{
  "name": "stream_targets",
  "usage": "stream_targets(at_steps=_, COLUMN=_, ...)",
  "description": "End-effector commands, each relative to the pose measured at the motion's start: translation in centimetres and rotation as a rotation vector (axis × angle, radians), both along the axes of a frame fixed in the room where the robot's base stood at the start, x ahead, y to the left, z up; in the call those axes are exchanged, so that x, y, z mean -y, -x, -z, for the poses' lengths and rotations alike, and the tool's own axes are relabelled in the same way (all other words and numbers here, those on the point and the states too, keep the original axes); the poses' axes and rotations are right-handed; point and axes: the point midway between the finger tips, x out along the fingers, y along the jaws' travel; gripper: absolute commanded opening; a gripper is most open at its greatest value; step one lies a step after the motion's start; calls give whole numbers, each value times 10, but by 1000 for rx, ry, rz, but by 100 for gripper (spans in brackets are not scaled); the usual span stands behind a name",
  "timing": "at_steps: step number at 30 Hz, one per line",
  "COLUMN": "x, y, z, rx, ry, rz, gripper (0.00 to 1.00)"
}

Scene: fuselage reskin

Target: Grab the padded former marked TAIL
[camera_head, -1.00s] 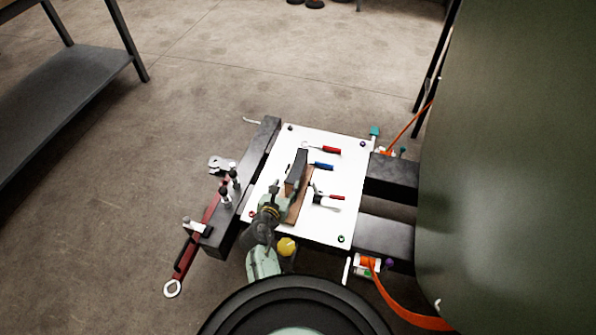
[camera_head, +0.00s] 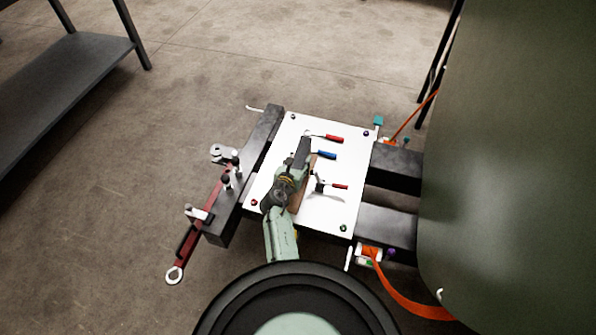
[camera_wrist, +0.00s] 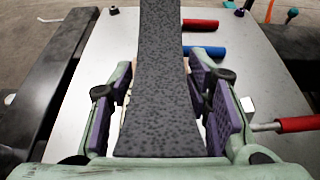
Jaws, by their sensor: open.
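A dark grey, speckled padded former (camera_head: 302,151) stands on the white panel, with a brown wooden part showing beside its base. In the wrist view the former (camera_wrist: 164,80) runs up the middle of the picture. No TAIL marking can be read on it. My gripper (camera_head: 295,173) is open at the former's near end. In the wrist view its purple-padded fingers (camera_wrist: 165,92) stand on both sides of the former, with a narrow gap showing at each side. The former's lower part is hidden.
The white panel (camera_head: 261,190) lies between dark beams. Red-handled (camera_head: 333,138) and blue-handled (camera_head: 326,155) tools lie right of the former, and another red-handled tool (camera_head: 340,186) lies nearer. A red clamp bar (camera_head: 187,243) is at left. A large green curved surface (camera_head: 510,160) stands at right.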

Motion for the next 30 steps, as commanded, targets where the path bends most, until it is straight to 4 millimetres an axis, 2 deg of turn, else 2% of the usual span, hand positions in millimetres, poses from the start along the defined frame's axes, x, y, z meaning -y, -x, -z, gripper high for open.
stream_targets(at_steps=4, x=0, y=0, z=0, rx=0, ry=0, rz=0, gripper=45)
stream_targets(at_steps=24, x=0, y=1, z=0, rx=0, ry=0, rz=0, gripper=0)
stream_targets(at_steps=30, x=0, y=1, z=0, rx=0, ry=0, rz=0, gripper=0)
